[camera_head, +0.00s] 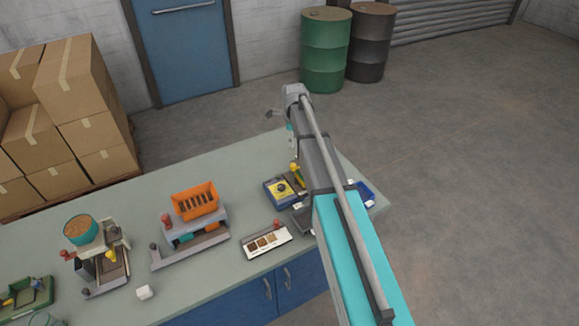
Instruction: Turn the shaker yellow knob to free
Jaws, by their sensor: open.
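An orange slotted tray (195,201) stands on a grey base with a red knob at its left; it looks like a shaker, but no yellow knob shows clearly on it. A blue unit (270,193) with a yellow plate (281,188) and a dark round knob on it sits to the right, beside my arm. A small yellow part (295,168) stands just behind it. I cannot tell which yellow part is the shaker's knob, or its setting. My gripper (271,114) is open and empty, small in view, above the bench's far edge and apart from these things.
A filler with a teal hopper (81,230) stands at the left of the grey-green bench (235,165). A blue bin (366,192) is at the right. My arm hides part of the bench.

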